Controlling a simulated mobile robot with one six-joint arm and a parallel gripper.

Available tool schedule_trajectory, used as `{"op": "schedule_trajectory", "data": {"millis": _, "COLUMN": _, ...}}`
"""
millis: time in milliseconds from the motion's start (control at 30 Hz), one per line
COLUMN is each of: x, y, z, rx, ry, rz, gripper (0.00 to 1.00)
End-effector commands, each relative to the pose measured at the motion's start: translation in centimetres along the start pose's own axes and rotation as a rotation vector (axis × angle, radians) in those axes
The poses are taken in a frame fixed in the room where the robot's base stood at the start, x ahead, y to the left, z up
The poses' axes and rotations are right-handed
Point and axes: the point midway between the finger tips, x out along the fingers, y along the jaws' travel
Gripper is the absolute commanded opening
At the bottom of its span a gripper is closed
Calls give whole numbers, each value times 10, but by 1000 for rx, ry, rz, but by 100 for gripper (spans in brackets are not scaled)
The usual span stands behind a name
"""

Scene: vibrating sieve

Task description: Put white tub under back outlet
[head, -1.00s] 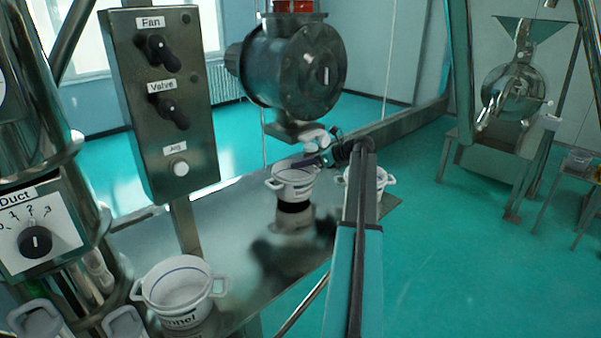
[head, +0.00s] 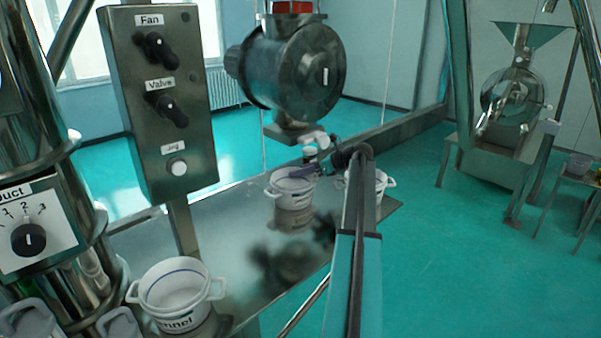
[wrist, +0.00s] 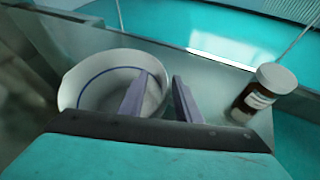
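A white tub (head: 291,192) with side handles and a dark line inside stands upright on the metal table (head: 235,235). In the head view it is below the outlet flange (head: 292,131) of the round metal housing; exact alignment in depth cannot be told. My gripper (head: 305,171) is at its rim. In the wrist view the tub (wrist: 82,90) is at left. One finger of my gripper (wrist: 160,76) is over its inside, the other outside its right wall. The fingers are apart, with a visible gap around the rim.
A brown jar with a white lid (wrist: 262,93) stands close right of the outer finger. Another white tub (head: 380,182) is partly behind my arm. A lettered white tub (head: 178,290) stands at the table's front left. A control box (head: 160,105) rises at left.

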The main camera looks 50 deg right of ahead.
Motion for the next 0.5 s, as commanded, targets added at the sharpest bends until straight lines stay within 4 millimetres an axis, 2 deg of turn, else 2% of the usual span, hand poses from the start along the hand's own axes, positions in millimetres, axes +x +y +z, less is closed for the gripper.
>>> {"op": "schedule_trajectory", "data": {"millis": 267, "x": -2, "y": 0, "z": 1, "rx": 0, "ry": 0, "rz": -1, "gripper": 31}}
{"op": "schedule_trajectory", "data": {"millis": 500, "x": -24, "y": -1, "z": 0, "rx": 1, "ry": -1, "rz": -2, "gripper": 31}}
